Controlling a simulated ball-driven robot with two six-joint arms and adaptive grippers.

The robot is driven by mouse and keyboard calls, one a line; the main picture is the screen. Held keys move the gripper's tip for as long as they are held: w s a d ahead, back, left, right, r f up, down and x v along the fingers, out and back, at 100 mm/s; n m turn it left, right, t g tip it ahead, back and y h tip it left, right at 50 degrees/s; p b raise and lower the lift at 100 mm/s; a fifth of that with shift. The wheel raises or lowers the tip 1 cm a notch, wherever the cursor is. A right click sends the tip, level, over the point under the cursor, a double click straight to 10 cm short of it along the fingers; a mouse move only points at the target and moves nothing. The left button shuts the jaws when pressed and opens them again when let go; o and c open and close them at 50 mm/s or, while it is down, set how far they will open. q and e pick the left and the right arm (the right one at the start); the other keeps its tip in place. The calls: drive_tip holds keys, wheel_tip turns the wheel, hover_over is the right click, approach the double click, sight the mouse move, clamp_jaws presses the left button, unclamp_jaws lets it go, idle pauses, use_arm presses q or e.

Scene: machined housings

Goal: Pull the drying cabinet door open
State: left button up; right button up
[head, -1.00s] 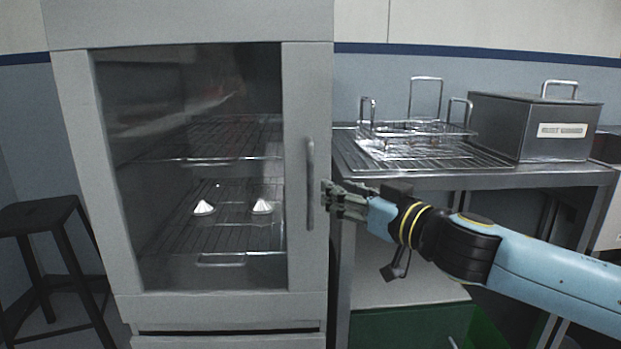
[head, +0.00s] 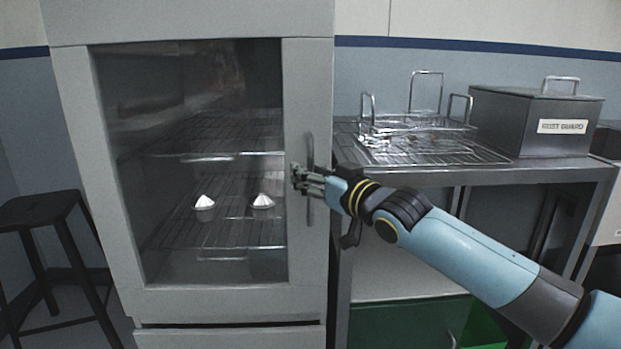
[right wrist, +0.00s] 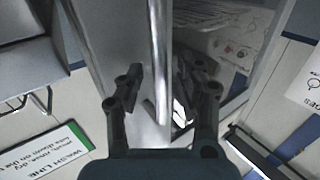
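The drying cabinet door (head: 306,262) has a grey frame around a dark glass pane and looks shut in the head view. Its upright metal handle (head: 310,150) is on the right side of the door. My right gripper (head: 298,178) is at the handle's mid height and hides part of it. In the right wrist view, the handle (right wrist: 158,45) runs down between the two fingers of the right gripper (right wrist: 160,75). The fingers are open, with a gap visible on each side of the bar. My left gripper is not in view.
Right of the cabinet, a metal bench (head: 540,172) carries a wire basket (head: 415,122) and a lidded grey box (head: 530,120). A dark stool (head: 45,208) stands at the left.

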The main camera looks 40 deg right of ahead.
clamp_jaws()
idle(0.6)
